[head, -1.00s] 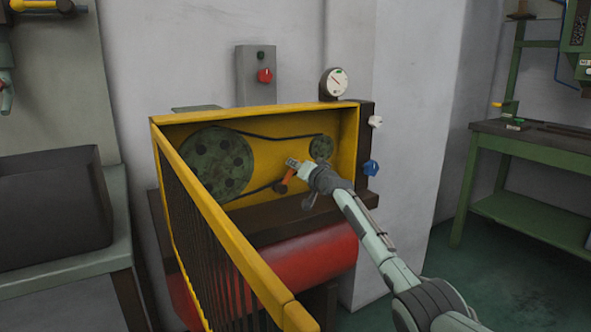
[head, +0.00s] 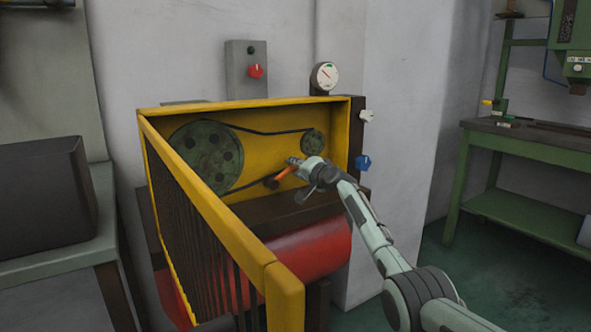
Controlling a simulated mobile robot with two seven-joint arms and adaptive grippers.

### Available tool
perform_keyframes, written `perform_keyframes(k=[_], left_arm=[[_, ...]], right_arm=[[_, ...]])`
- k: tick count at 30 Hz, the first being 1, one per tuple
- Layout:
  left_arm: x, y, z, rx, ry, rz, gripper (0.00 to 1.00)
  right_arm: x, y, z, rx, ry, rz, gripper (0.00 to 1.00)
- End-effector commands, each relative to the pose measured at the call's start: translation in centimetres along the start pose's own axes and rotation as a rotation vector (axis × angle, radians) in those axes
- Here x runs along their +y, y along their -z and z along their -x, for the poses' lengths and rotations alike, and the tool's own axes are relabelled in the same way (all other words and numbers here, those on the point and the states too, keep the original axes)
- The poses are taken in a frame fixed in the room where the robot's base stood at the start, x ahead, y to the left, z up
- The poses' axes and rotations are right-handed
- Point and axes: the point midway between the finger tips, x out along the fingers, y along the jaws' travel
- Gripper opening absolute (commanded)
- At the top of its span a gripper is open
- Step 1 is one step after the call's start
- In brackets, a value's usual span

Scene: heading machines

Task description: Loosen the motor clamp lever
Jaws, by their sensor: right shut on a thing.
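The motor clamp lever (head: 284,174) is a short orange handle inside the yellow belt housing (head: 270,108), below the small pulley. It slants up to the right from a dark pivot. My right gripper (head: 291,164) reaches in from the right and is shut on the lever's upper end; its fingers partly hide that end. A large green pulley (head: 206,158) and a small green pulley (head: 312,141) are joined by a dark belt (head: 262,134). My left gripper is not in view.
The yellow guard door (head: 208,200) stands open toward me on the left. A red cylinder (head: 312,258) lies below the housing. A gauge (head: 325,76), a blue knob (head: 362,162) and a control box with a red knob (head: 255,71) are nearby. A green bench (head: 520,140) stands right.

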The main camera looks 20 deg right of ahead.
Motion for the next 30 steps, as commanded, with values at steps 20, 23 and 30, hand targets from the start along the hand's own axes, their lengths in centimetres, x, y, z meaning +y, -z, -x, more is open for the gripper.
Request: perform_keyframes(k=[20,23,30], left_arm=[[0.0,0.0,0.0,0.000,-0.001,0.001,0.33],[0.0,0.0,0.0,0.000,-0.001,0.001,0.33],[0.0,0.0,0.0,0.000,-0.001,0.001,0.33]], right_arm=[[0.1,-0.1,0.2,-0.001,0.000,-0.001,0.36],[0.1,-0.1,0.8,-0.002,0.001,0.000,0.36],[0.2,0.0,4.1,0.000,0.000,0.000,0.36]])
